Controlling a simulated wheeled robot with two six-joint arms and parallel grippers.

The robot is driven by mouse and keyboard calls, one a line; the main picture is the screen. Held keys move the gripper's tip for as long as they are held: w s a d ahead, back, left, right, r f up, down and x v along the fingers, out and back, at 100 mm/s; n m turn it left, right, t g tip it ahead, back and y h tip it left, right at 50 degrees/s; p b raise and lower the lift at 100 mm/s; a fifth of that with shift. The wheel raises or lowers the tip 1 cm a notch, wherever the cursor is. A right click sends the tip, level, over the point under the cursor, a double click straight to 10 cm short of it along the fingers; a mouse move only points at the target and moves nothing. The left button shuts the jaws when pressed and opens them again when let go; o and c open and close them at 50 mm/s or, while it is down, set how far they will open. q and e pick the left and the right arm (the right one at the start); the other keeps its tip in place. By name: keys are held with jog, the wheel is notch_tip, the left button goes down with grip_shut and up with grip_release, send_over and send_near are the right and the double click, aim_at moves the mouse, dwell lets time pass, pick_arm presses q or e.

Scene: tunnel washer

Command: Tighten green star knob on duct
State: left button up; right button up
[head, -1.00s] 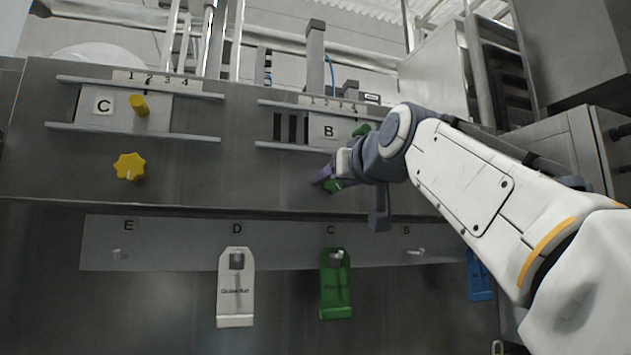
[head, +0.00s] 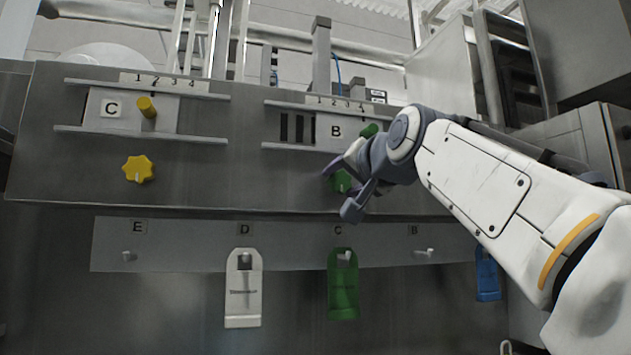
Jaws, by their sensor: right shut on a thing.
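The green star knob (head: 341,181) sits on the duct front below the slide plate marked B (head: 336,132). It is partly hidden by my right gripper (head: 345,187), whose fingers are shut on it from either side. The right arm comes in from the right. A green peg handle (head: 369,130) shows on the B plate just above my wrist. My left gripper is not in view.
On the left is a C slide plate (head: 111,108) with a yellow peg (head: 147,106) and a yellow star knob (head: 138,169). Below, a hook rail (head: 185,238) holds a white tag (head: 243,290), a green tag (head: 343,290) and a blue tag (head: 487,275). Hooks E and B are empty.

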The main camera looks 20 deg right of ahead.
jog(key=shift+f, duration=0.2)
jog(key=o, duration=1.4)
jog(key=shift+c, duration=0.2)
jog(key=shift+r, duration=0.1)
jog(key=shift+s, duration=0.15)
jog(key=shift+s+b, duration=0.35)
jog(key=shift+s, duration=0.05)
jog(key=s+b, duration=0.3)
jog(key=s, duration=0.6)
jog(key=shift+s+d, duration=0.15)
jog(key=shift+s, duration=0.05)
